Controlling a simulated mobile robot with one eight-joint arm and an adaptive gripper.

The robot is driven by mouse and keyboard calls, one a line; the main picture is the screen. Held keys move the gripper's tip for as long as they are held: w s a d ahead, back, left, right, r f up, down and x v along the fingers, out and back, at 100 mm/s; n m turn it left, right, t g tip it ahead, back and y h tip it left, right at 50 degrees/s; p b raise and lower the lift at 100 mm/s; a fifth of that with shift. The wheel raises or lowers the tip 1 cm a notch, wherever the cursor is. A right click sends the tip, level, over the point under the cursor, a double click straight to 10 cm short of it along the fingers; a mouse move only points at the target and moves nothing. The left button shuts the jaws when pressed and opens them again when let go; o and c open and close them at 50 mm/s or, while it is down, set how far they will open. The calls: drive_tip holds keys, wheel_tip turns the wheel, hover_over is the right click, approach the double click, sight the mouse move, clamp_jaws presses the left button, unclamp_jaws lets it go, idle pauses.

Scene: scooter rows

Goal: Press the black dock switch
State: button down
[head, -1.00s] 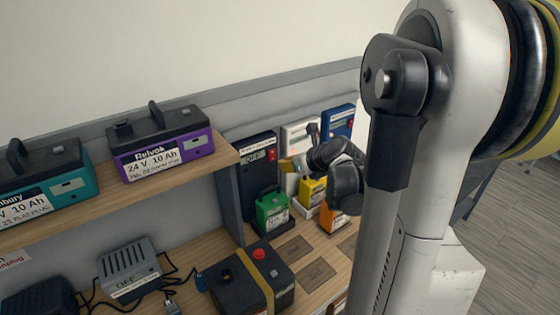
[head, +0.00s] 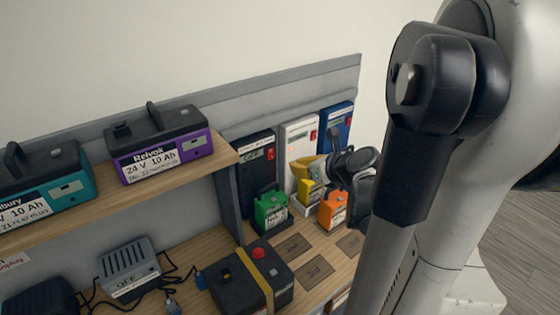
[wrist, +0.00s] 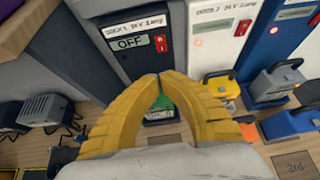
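The black dock (head: 256,172) stands upright against the back panel, left of the white and blue docks. It also shows in the wrist view (wrist: 122,64), with a display reading OFF (wrist: 131,42) and a red switch (wrist: 161,43) on its upper right. The switch also shows small in the head view (head: 271,153). My gripper's yellow fingers (wrist: 159,76) meet at their tips, empty. In the wrist view the tips appear just below the switch; a gap to the dock seems to remain. In the head view my gripper (head: 294,163) is in front of the white dock.
A green battery (head: 272,212) stands before the black dock. The white dock (head: 300,135) and blue dock (head: 336,125) are to the right, with yellow (head: 304,194) and orange (head: 334,211) batteries in front. The shelf (head: 222,158) ends just left of the black dock.

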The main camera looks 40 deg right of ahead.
drive_tip(key=shift+s+f+t+b, duration=0.5)
drive_tip(key=shift+s+f+t, duration=0.15)
drive_tip(key=shift+f, duration=0.25)
drive_tip(key=shift+w, duration=0.1)
drive_tip(key=b, duration=0.4)
approach(268, 161)
drive_tip(key=x, duration=0.5)
drive_tip(key=shift+f, duration=0.3)
drive_tip(key=shift+w, duration=0.65)
